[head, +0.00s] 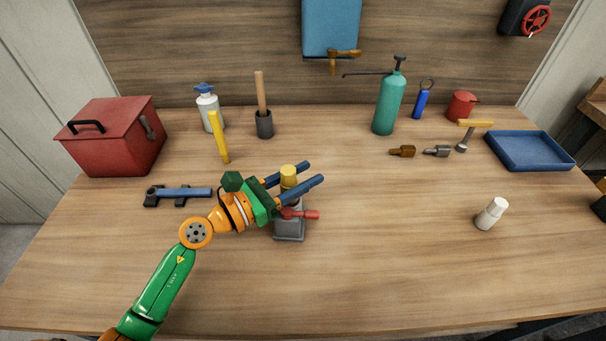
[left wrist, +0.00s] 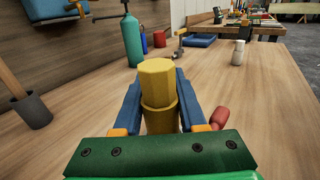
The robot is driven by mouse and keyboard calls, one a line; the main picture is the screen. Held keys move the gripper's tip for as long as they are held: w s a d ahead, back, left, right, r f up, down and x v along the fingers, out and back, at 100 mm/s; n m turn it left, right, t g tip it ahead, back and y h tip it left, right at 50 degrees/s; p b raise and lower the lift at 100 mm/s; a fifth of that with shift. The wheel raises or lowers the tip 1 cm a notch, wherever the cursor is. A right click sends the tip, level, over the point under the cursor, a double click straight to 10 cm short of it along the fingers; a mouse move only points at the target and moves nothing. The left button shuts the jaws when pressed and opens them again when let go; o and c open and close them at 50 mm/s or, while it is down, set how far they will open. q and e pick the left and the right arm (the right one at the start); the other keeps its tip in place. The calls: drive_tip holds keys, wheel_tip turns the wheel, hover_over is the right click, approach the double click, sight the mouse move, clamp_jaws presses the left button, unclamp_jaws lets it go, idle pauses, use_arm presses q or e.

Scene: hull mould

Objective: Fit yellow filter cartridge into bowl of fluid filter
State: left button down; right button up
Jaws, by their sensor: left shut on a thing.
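The yellow filter cartridge (head: 288,171) stands roughly upright between the blue fingers of my left gripper (head: 315,172). In the left wrist view the cartridge (left wrist: 156,78) has a narrower faceted top above a wider yellow part, and the fingers lie along both sides of it. My left gripper is shut on it. Directly below in the head view is the grey fluid filter (head: 289,228) with a red handle (head: 305,214). The fingers and gripper body hide the filter's bowl, so I cannot tell how far the cartridge is inside it. My right gripper is not in view.
A blue-and-black clamp (head: 183,192) and a yellow-handled tool (head: 218,137) lie left. A mallet in a dark cup (head: 264,124) and a green sprayer (head: 388,104) stand behind. A white bottle (head: 491,214) and a blue tray (head: 530,150) are right. The front table is clear.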

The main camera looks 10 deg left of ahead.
use_arm(q)
drive_tip(key=shift+f+b, duration=0.75)
drive_tip(key=shift+f, duration=0.15)
drive_tip(key=shift+r, duration=0.15)
drive_tip(key=shift+r+p, duration=0.9)
drive_tip(key=shift+p, duration=0.15)
drive_tip(key=shift+f+b, duration=0.85)
drive_tip(key=shift+f, duration=0.1)
idle(0.4)
drive_tip(key=shift+c, duration=2)
unclamp_jaws()
